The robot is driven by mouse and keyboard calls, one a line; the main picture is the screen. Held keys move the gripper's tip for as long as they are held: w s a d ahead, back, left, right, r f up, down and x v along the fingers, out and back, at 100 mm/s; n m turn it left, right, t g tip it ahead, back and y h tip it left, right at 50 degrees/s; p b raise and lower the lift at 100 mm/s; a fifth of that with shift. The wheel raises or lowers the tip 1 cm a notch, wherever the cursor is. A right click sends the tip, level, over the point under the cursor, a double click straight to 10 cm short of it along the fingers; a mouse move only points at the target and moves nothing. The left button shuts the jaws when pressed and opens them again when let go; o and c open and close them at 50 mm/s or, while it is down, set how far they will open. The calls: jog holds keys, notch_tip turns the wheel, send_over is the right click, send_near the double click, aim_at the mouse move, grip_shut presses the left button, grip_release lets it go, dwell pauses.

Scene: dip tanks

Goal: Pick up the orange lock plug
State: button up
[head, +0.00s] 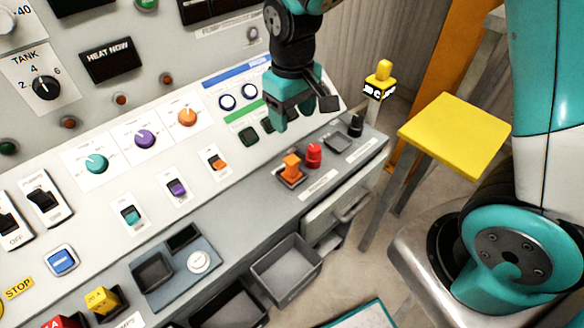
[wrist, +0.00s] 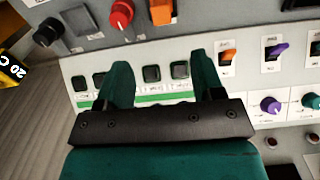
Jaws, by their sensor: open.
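My gripper (head: 303,114) is open and empty. It hangs above the sloped panel, behind and above the plug, and is apart from it. In the wrist view its two green fingers (wrist: 163,80) are spread in front of the panel's dark square buttons.
Knobs and coloured switches, including an orange switch (head: 218,163), cover the panel. A yellow stool (head: 455,132) stands right.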

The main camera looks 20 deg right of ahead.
aim_at(293, 160)
notch_tip(293, 160, down, 15)
jog(key=shift+s+p, duration=0.15)
jog(key=shift+p, duration=0.3)
jog(key=c, duration=1)
